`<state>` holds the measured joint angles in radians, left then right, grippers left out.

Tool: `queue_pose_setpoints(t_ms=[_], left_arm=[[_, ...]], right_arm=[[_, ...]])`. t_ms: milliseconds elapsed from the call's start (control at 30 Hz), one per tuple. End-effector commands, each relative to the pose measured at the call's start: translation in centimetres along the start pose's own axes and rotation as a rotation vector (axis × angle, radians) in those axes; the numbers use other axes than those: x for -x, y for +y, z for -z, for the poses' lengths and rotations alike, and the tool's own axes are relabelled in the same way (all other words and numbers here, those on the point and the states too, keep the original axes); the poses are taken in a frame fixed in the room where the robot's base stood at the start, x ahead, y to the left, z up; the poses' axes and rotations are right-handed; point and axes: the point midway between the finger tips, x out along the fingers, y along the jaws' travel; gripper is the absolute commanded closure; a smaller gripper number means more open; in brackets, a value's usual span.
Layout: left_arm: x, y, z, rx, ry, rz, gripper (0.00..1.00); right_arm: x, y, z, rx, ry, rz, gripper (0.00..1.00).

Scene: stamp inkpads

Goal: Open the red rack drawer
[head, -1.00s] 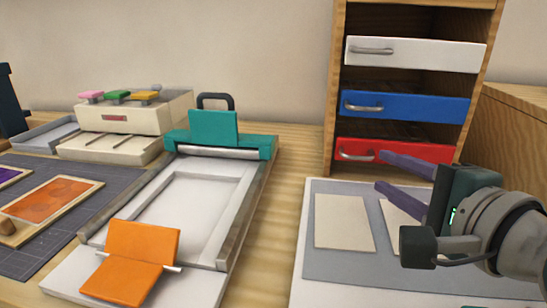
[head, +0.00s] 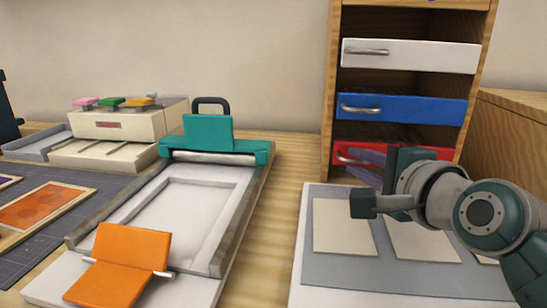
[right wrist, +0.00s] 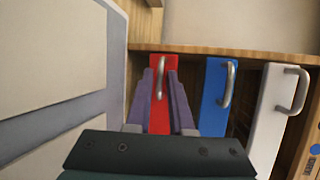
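The red drawer (head: 425,152) is the lowest of the three coloured drawers in the wooden rack (head: 327,110), and its front looks in line with the others. Its curved metal handle (right wrist: 161,78) shows in the right wrist view between the two purple fingers of my right gripper (right wrist: 161,85). The fingers are apart, one on each side of the handle; I cannot tell whether they touch it. In the head view my right gripper (head: 358,161) reaches the red front and hides part of it. My left gripper is not in view.
The blue drawer (head: 420,106) and white drawer (head: 425,56) are above the red one. A grey mat (head: 380,272) with pale cards lies below my right arm. A teal-clamped press (head: 208,133) stands left, with bare wood between.

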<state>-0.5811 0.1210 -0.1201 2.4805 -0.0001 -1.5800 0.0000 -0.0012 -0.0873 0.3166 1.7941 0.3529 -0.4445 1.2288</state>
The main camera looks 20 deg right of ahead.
Motion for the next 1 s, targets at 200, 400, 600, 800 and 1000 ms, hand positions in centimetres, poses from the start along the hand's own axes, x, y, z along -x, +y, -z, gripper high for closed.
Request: queue_pose_setpoints(t_ms=[200,400,600,800,1000], left_arm=[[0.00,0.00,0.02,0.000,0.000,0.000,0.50],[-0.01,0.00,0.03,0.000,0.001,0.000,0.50],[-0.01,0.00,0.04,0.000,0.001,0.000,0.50],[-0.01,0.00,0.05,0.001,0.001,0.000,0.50],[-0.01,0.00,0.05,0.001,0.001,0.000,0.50]], right_arm=[[0.02,0.01,0.00,0.000,0.000,0.000,1.00],[0.02,0.02,-0.01,0.000,0.000,0.000,1.00],[0.02,0.03,-0.01,0.000,0.000,0.000,1.00],[0.02,0.03,-0.01,0.000,0.000,0.000,1.00],[0.02,0.03,-0.01,0.000,0.000,0.000,1.00]])
